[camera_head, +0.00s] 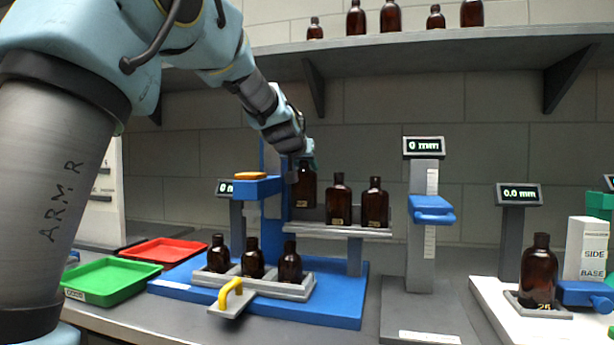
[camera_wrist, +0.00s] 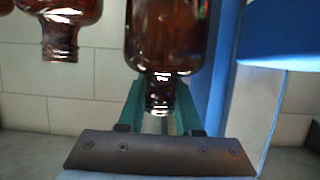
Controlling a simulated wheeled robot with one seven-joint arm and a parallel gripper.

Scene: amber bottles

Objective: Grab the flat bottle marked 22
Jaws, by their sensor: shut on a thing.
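My gripper (camera_head: 304,160) is shut on the neck of an amber bottle (camera_head: 304,188) at the left end of the raised grey rack (camera_head: 340,231). The wrist view shows that bottle (camera_wrist: 165,35) upside down, its neck between my teal fingers (camera_wrist: 160,100). It has a small label low on its front, too small to read. I cannot tell whether its base touches the rack. Two more amber bottles, a middle one (camera_head: 339,199) and a right one (camera_head: 375,203), stand upright beside it with small labels. I cannot make out a 22.
Three smaller bottles stand in a grey tray (camera_head: 300,289) with a yellow handle on the blue base (camera_head: 335,312). A blue upright and platform (camera_head: 257,189) stand close left of my gripper. Gauges stand right; green (camera_head: 110,278) and red (camera_head: 165,250) trays lie left.

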